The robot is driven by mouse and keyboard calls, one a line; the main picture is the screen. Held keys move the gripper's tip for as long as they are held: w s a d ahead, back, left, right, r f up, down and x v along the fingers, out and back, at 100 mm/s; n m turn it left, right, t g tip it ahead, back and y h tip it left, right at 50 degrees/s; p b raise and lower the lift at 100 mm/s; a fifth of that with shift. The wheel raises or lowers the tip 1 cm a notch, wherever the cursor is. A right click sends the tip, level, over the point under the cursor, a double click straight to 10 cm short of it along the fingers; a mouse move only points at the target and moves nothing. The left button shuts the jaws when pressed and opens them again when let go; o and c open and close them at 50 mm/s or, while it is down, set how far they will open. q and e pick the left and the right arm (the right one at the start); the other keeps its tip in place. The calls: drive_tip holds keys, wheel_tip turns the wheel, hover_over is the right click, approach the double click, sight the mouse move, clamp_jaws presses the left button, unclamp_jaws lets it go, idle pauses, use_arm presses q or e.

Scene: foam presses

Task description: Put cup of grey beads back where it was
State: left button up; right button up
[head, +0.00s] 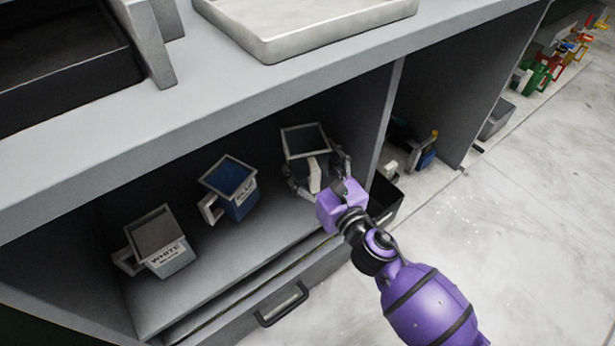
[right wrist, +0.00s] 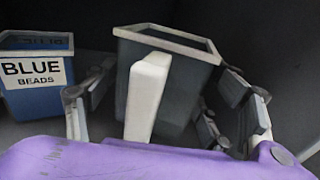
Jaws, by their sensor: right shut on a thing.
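The grey bead cup (head: 305,140) is a square, dark grey cup with a pale rim and a white handle. It is in the right part of the open shelf under the counter. My right gripper (head: 317,175) is shut on its handle side, and its purple wrist reaches in from the lower right. In the right wrist view the grey cup (right wrist: 172,80) stands between the fingers, with the white handle toward the palm. I cannot tell whether its base touches the shelf. My left gripper is not in view.
A blue cup (head: 232,187) labelled BLUE BEADS and a white-labelled cup (head: 160,243) stand to the left on the shelf (head: 215,270). A divider panel (head: 385,125) is close on the right. The counter edge (head: 200,110) overhangs. A drawer handle (head: 282,304) sits below.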

sight(308, 174)
drive_tip(key=shift+w+a+f, duration=0.15)
drive_tip(key=shift+f, duration=0.05)
drive_tip(key=shift+w+a+f, duration=0.1)
drive_tip(key=shift+w+f, duration=0.05)
drive_tip(key=shift+f, duration=0.05)
wheel_tip(308, 174, down, 4)
drive_tip(key=b, duration=0.2)
drive_tip(key=shift+w+a+r+b, duration=0.1)
drive_tip(key=shift+r+b, duration=0.1)
drive_tip(key=shift+b, duration=0.15)
drive_tip(key=shift+r, duration=0.15)
drive_tip(key=shift+f, duration=0.3)
drive_tip(key=o, duration=1.3)
drive_tip(key=shift+r, duration=0.1)
